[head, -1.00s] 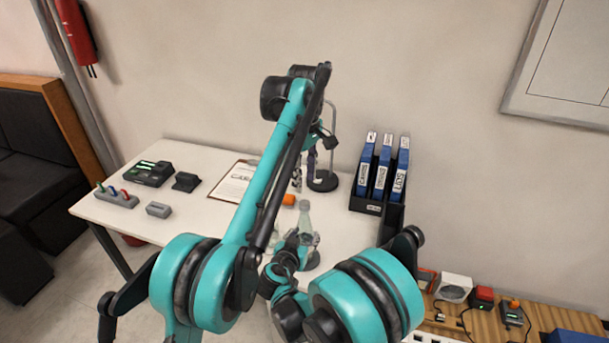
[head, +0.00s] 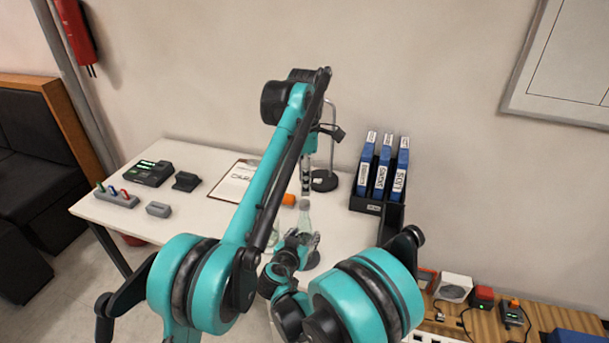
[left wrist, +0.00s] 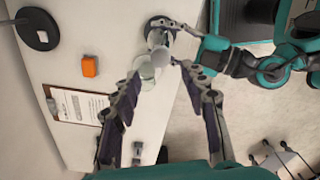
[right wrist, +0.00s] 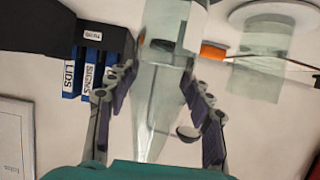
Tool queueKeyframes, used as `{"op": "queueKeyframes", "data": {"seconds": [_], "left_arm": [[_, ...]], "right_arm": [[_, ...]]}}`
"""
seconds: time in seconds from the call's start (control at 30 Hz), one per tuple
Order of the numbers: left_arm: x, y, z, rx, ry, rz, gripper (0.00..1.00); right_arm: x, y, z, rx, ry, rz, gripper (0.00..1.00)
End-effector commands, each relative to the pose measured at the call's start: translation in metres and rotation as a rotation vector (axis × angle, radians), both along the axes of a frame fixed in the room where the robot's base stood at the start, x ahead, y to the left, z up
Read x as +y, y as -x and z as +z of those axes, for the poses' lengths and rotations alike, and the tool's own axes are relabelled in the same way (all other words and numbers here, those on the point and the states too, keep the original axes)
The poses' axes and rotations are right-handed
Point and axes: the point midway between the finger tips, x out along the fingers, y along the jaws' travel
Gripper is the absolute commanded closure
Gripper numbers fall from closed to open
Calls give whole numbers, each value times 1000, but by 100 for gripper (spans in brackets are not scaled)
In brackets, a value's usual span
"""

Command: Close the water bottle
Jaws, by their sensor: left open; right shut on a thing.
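The clear, tapered water bottle (head: 304,214) stands on the white table, and my right gripper (right wrist: 160,75) is shut around its body. The bottle (right wrist: 160,90) looks see-through in the right wrist view, narrowing towards my palm. My left gripper (head: 305,188) is open above the bottle's top, pointing down. In the left wrist view its spread fingers (left wrist: 163,72) point towards the bottle (left wrist: 157,38).
A clear glass (right wrist: 256,78) stands close to the bottle. An orange block (head: 289,200), a clipboard (head: 233,181) and a black-based stand (head: 325,184) lie behind. Blue binders (head: 382,178) stand at the right. Small devices (head: 148,174) occupy the table's left side.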

Motion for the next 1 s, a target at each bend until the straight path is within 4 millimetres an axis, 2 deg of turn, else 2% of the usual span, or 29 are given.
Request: {"op": "queueKeyframes", "data": {"seconds": [0.2,0.4,0.57,0.8,0.83,0.9,1.0], "left_arm": [[0,1,-35,0,0,0,56],[0,1,-59,0,0,-1,56],[0,1,-66,0,0,-1,56],[0,1,-67,0,0,-1,56],[0,1,-67,0,0,-1,59],[0,1,-67,0,0,-1,77],[0,1,-67,0,0,-1,100]], "right_arm": [[0,0,0,0,0,0,100],[0,0,0,0,0,0,100],[0,0,0,0,0,0,100],[0,0,0,0,0,0,100],[0,0,0,0,0,0,100],[0,0,0,0,0,0,100],[0,0,0,0,0,0,100]]}}
